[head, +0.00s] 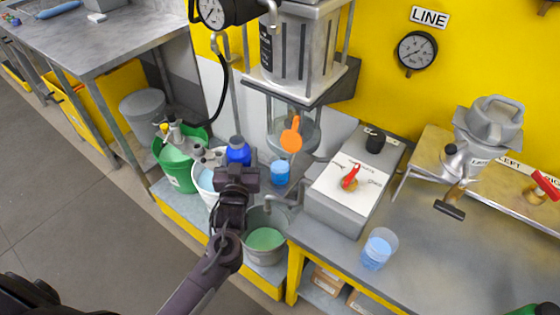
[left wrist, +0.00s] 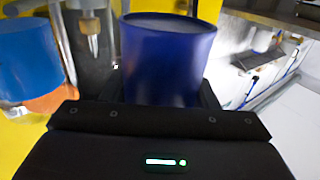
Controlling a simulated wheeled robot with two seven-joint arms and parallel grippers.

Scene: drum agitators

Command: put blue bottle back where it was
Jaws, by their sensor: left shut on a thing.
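The blue bottle (head: 238,149) shows in the head view just beyond my left gripper (head: 237,168), next to a white bucket of grey-capped bottles. In the left wrist view the dark blue bottle (left wrist: 168,62) stands between the fingers, and my left gripper is shut on it. Its lower part is hidden by the gripper in the head view. I cannot tell whether it touches anything below. My right gripper is not in view.
A white bucket (head: 206,180) and a green bucket (head: 176,176) with bottles stand left of the gripper. A metal pot of green liquid (head: 265,246) is below right. A cup of blue liquid (head: 280,172) stands close to the right.

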